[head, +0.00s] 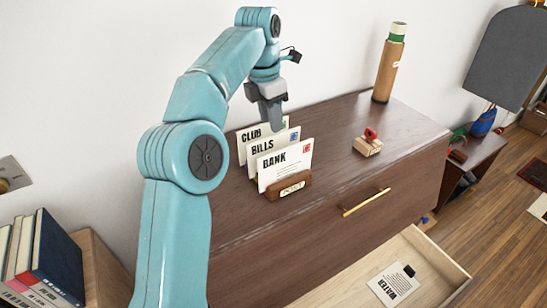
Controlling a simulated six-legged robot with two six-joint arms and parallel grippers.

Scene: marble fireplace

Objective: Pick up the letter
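Letters marked CLUB (247,147), BILLS (262,145) and BANK (285,168) stand upright in a wooden letter holder (291,188) on the dark cabinet. A letter reading WATER (392,287) lies flat in the open lower drawer. My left gripper (273,122) points down just above the letters, near CLUB and BILLS. Its fingers are seen edge-on, so their opening is unclear, as is any contact with a letter. My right gripper is out of view.
The drawer (440,256) sticks out in front. Books (50,255) stand at lower left. The cabinet's right front is clear.

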